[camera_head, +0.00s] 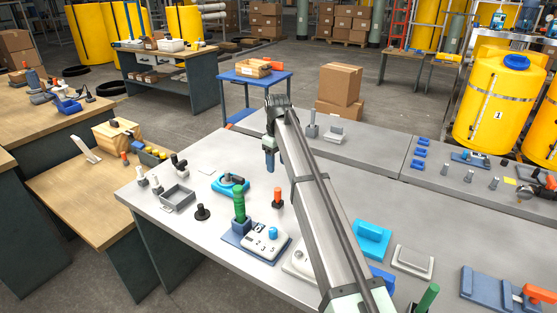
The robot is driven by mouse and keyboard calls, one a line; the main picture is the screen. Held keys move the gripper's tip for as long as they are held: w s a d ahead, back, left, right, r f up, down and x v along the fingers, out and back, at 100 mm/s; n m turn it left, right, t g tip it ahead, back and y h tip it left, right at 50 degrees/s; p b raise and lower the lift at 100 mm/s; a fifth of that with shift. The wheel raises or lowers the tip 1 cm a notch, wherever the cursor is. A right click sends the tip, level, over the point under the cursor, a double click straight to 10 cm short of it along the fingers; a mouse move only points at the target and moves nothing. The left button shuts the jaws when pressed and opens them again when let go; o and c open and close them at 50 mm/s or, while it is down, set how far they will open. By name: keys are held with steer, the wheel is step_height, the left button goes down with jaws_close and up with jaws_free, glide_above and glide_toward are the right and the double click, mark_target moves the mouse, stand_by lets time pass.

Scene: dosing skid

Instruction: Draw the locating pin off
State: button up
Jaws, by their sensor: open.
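I cannot tell for sure which part is the locating pin. A green ribbed upright piece (239,205) stands in a dark blue socket at the left of a dial block (266,243) with a light face and a blue knob. An orange-topped dark post (278,196) stands just behind that block. A black knob on a round foot (202,212) stands to the left. My gripper (270,167) hangs pointing down above the bench, behind these parts and left of my arm. It is open and small in view; I see nothing held in it.
The grey bench (170,225) carries a grey tray (178,198), a blue ring-like fixture (230,184) and a bright blue block (371,240). My arm crosses the middle and hides part of the bench.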

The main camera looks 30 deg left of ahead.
mark_target(278, 189)
step_height(278, 189, down, 13)
steer(key=shift+f, duration=0.1)
stand_by(0.5)
steer(key=shift+c, duration=0.3)
jaws_close()
